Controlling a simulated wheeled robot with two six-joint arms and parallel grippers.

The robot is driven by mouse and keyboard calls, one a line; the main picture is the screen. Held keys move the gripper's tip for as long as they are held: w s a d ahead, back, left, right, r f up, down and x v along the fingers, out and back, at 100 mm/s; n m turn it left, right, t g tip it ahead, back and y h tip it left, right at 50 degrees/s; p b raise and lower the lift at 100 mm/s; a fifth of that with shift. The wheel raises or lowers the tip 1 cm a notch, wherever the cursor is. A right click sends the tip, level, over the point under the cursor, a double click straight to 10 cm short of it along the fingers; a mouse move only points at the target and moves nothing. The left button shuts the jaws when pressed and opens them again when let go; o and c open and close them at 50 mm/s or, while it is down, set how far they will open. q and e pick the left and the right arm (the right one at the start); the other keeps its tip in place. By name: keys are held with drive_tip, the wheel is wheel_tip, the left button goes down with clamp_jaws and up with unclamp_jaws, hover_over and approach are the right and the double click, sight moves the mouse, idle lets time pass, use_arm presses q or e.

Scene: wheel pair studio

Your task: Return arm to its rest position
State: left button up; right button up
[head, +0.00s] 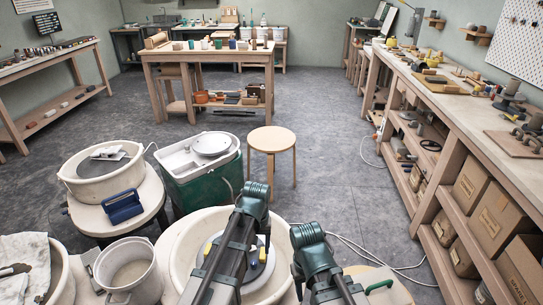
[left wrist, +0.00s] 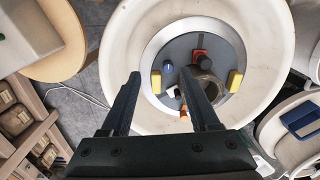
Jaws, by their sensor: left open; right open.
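Beyond the fingers is a pottery wheel with a pale round basin (left wrist: 262,33) and a grey disc (left wrist: 180,48). On the disc sit yellow blocks (left wrist: 235,80), a red-and-black piece (left wrist: 200,56), a small blue piece (left wrist: 168,66) and a metal ring-like part partly behind one finger. In the head view my two arms rise from the bottom over the basin (head: 187,250). Their jaws are not discernible there, and my right gripper is not seen.
A long workbench (head: 440,98) runs along the right.

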use_arm(q)
drive_tip(key=s+d+m+y, duration=0.1)
drive_tip(key=s+d+m, duration=0.15)
drive_tip(key=s, duration=0.55)
drive_tip(key=s+d+m, duration=0.1)
drive_tip(key=s+m, duration=0.2)
drive_tip(key=s, duration=0.4)
wheel_tip(320, 180, up, 12)
drive_tip(key=w+p, duration=0.1)
drive_tip(key=p, duration=1.1)
drive_tip(key=shift+w+d+r, duration=0.2)
drive_tip(key=shift+w, duration=0.05)
drive_tip(key=shift+n, duration=0.25)
